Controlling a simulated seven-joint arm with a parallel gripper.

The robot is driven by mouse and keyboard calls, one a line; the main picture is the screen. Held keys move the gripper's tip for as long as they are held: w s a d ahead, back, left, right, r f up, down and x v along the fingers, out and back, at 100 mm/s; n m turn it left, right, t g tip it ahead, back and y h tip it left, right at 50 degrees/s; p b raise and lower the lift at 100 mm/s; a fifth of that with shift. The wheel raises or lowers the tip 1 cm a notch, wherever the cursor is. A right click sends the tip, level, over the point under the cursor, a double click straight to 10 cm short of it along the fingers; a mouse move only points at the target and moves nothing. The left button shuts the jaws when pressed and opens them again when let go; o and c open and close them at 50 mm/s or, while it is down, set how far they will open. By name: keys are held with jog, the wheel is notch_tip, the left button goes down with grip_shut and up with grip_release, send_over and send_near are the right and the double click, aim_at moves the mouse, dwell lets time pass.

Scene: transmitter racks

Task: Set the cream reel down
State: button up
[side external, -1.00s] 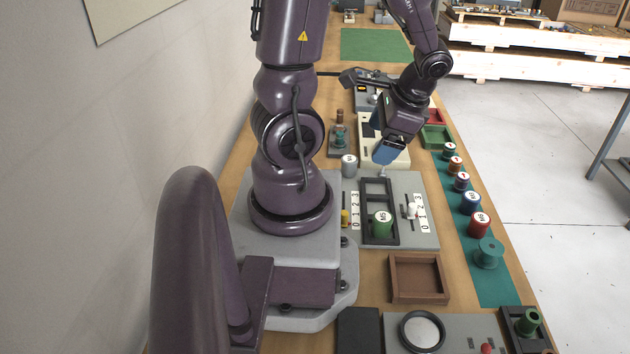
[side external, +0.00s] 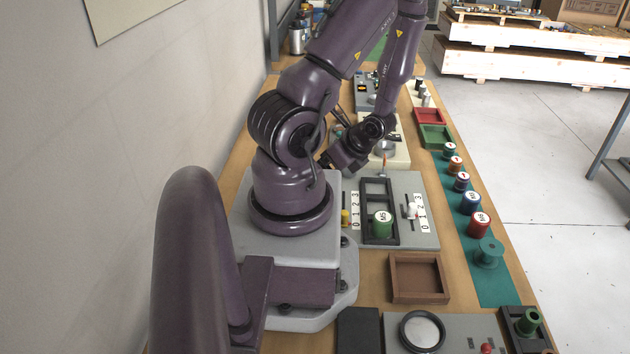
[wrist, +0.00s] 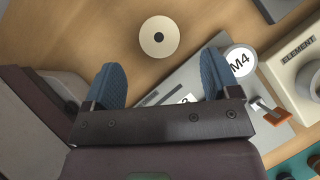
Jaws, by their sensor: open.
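The cream reel (wrist: 159,37) stands on the bare wooden bench in the wrist view, its flat round face with a dark centre hole toward the camera. My gripper (wrist: 160,72) is open, its two blue fingers spread wide with nothing between them. The reel is beyond the fingertips in the picture, roughly centred on the gap and apart from both fingers. In the side view my arm hides the fingers, and I cannot make out the reel there.
A grey cylinder marked M4 (wrist: 240,60) stands close to the right finger. A cream instrument labelled ELEMENT (wrist: 292,72) is farther right. The grey panel (side external: 410,181) holds a green M5 cylinder (side external: 382,225). Bare bench surrounds the reel.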

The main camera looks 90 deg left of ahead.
jog(key=shift+x, duration=2.95)
jog(key=shift+c, duration=0.2)
jog(key=c, duration=1)
jog(key=shift+r, duration=0.15)
